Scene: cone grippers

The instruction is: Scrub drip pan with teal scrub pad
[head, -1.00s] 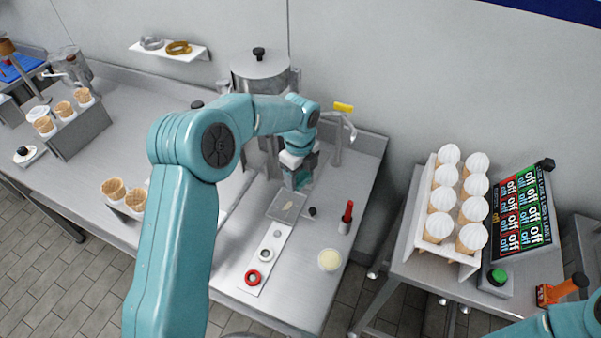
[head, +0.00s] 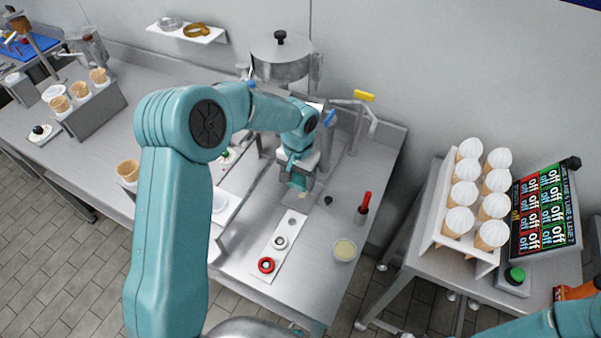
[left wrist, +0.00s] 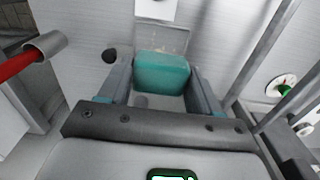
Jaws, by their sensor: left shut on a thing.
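My left gripper (head: 298,186) is shut on the teal scrub pad (left wrist: 162,73). The left wrist view shows the pad as a teal block between the two fingers. The drip pan (left wrist: 168,40) is a shallow grey tray with a tan smear, showing just beyond the pad. In the head view the gripper hides most of the pan. Whether the pad touches the pan cannot be told. My right arm enters at the lower right of the head view; its gripper is out of view.
A white strip with rings (head: 273,252) lies in front of the pan. A red-handled tool in a holder (head: 363,207), a small cream-coloured cup (head: 344,250) and a black knob (head: 328,200) stand to the right. The metal machine (head: 281,60) rises behind.

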